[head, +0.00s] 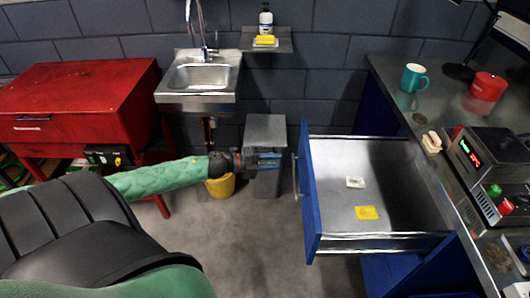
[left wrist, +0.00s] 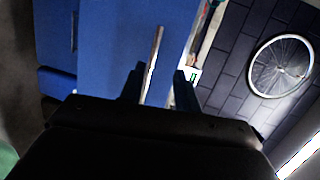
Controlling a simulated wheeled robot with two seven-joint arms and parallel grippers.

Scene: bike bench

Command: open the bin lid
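The grey bin (head: 265,129) stands on the floor against the back wall, right of the sink. Its flat top looks shut. My left gripper (head: 276,160) reaches in from the left and covers part of the bin's front; I cannot tell whether it touches. In the left wrist view my left gripper (left wrist: 160,90) has its two dark fingers apart, with nothing clearly held. The bar handle (left wrist: 153,62) of the blue drawer shows beyond and between them. My right gripper is not in view.
The blue drawer (head: 311,190) stands pulled out right of the bin, holding a yellow item (head: 366,213) and a white item (head: 355,182). A yellow bucket (head: 220,187) sits below the sink (head: 198,77). A red cabinet (head: 80,100) stands left. Open floor lies in front.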

